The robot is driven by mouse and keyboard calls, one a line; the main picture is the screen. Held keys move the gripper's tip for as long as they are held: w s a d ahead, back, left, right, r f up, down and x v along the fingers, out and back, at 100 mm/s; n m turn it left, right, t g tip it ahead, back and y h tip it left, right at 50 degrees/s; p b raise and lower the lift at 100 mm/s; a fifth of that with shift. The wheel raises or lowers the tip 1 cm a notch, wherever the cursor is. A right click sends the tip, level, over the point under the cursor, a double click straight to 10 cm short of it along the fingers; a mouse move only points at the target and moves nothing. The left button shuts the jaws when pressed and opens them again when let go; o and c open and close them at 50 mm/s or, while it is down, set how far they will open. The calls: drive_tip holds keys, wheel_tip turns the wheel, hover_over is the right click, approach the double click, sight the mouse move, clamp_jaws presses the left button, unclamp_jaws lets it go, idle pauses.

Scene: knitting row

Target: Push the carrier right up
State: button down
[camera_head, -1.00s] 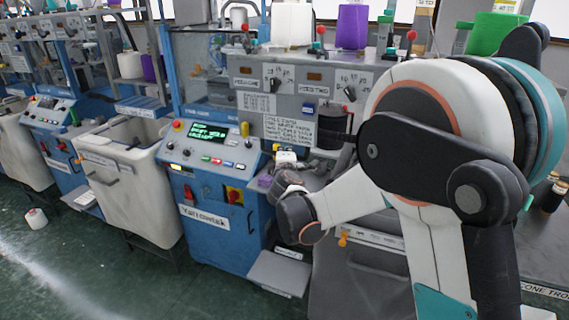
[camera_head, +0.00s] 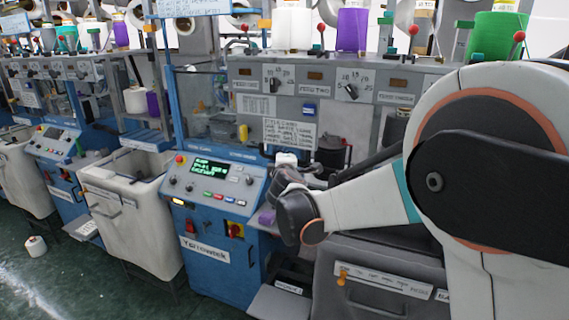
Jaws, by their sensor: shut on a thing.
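My arm reaches in from the right, and my gripper (camera_head: 287,177) is at its far end, in front of the middle machine and just right of its control panel. It points away from me and is partly hidden behind my dark wrist joint. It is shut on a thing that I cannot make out. I cannot pick out the carrier for certain in this view. A small purple piece (camera_head: 267,217) shows just left of my wrist, and I cannot tell what it is.
The blue machine's control panel (camera_head: 213,180) has a lit green screen. A white bin (camera_head: 130,215) stands to its left. A grey upper panel (camera_head: 318,88) with dials carries white, purple and green yarn cones. A grey drawer front (camera_head: 385,290) is below my arm. A small cone lies on the floor (camera_head: 36,246).

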drive_tip(key=shift+w+a+r, duration=0.1)
drive_tip(key=shift+r, duration=0.2)
drive_tip(key=c, duration=1.6)
unclamp_jaws()
drive_tip(key=shift+s, duration=0.3)
drive_tip(key=s+r, duration=0.1)
drive_tip(key=s, duration=0.6)
drive_tip(key=shift+d, duration=0.25)
drive_tip(key=shift+r, duration=0.1)
